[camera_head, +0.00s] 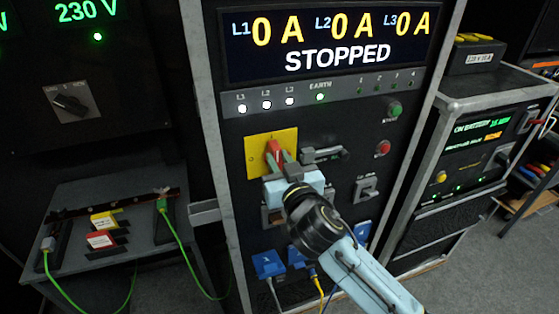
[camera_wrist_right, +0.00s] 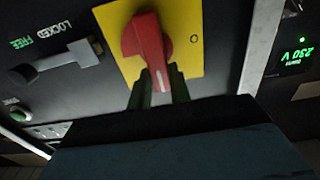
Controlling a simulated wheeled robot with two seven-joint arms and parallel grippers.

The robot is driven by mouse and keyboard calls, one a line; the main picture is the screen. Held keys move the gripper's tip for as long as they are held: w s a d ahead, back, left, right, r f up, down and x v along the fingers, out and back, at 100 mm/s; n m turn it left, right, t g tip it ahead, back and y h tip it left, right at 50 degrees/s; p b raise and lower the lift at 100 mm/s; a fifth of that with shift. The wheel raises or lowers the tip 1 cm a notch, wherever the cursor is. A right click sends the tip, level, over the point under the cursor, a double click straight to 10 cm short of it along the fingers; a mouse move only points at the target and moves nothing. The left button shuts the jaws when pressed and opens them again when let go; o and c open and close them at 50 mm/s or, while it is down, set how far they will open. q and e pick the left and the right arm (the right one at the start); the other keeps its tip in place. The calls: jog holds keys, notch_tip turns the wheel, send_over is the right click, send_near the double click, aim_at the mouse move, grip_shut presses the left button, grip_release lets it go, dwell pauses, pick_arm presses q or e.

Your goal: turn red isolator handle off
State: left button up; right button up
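The red isolator handle (camera_head: 273,149) sits on a yellow square plate (camera_head: 254,147) on the black panel of the middle cabinet. In the right wrist view the red handle (camera_wrist_right: 148,38) is a broad knob with a pale mark near its narrow end. An "O" is printed on the yellow plate (camera_wrist_right: 184,62) there. My right gripper (camera_head: 280,160) is at the handle, with one finger on each side of its narrow end. In the right wrist view the fingers (camera_wrist_right: 163,92) lie close against it and appear shut on it. My left gripper is not in view.
A grey latch (camera_head: 322,154) juts out just right of the handle; it also shows in the right wrist view (camera_wrist_right: 62,60). Green (camera_head: 395,109) and red (camera_head: 383,148) buttons are further right. The display (camera_head: 335,45) reads STOPPED. A side table (camera_head: 150,190) with tags and green cables stands left.

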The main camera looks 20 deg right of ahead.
aim_at(263, 157)
jog(key=shift+n, duration=0.3)
grip_shut()
jog(key=shift+a+n+p, duration=0.1)
jog(key=shift+n+p, duration=0.2)
jog(key=n+p, duration=0.1)
jog(key=n, duration=0.1)
jog(key=a+n, duration=0.1)
jog(key=n, duration=0.2)
jog(key=n+p, duration=0.1)
jog(key=n, duration=0.1)
jog(key=shift+a+f+n+p, duration=0.2)
jog(key=shift+f+n+p, duration=0.1)
jog(key=shift+n, duration=0.1)
jog(key=n, duration=0.3)
jog(key=n+p, duration=0.1)
jog(key=shift+a+f, duration=0.25)
jog(key=shift+f, duration=0.05)
jog(key=shift+f+n+p, duration=0.25)
jog(key=shift+n, duration=1)
jog(key=shift+f+n+p, duration=0.2)
jog(key=shift+n, duration=1.05)
